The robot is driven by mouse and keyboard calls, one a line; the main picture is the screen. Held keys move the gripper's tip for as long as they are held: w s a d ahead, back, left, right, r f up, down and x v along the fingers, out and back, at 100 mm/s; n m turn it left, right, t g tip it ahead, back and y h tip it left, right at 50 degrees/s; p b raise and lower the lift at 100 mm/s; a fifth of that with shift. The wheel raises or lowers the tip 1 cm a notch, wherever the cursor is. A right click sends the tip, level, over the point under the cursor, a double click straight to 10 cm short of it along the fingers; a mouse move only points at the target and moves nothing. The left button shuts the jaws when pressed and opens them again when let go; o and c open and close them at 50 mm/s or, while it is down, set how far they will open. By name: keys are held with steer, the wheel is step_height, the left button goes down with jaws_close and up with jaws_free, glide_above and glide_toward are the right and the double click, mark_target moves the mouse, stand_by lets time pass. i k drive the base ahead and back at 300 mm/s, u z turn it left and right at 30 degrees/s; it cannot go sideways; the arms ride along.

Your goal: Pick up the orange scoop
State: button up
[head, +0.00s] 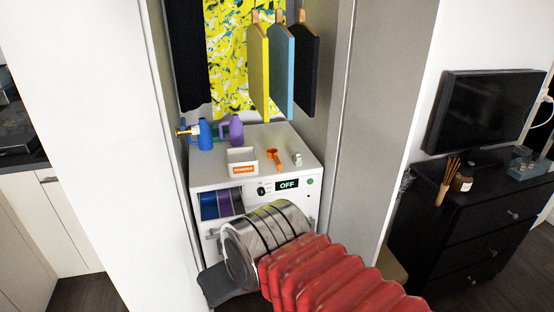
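The orange scoop (274,155) lies on top of the white washer (210,173), right of a white box with an orange label (242,161). It is small in this view, and nothing touches it from above. My arm, with a red ribbed sleeve and a metal cylinder, reaches in from the lower right, in front of the washer and below its top. A dark grey part at its end, likely my gripper (226,286), shows low in front of the washer. Its fingertips cannot be made out, and my arm hides much of the washer's front.
A blue jug (205,134) and a purple jug (236,130) stand at the washer's back left. A small pale object (297,159) sits right of the scoop. Boards on hangers (282,70) hang above. Wardrobe walls close in both sides.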

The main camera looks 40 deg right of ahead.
mark_target(272, 154)
steer(key=z, duration=0.6)
steer(key=i, duration=0.5)
steer(key=u, duration=2.25)
steer(key=k, duration=0.2)
steer(key=u, duration=0.15)
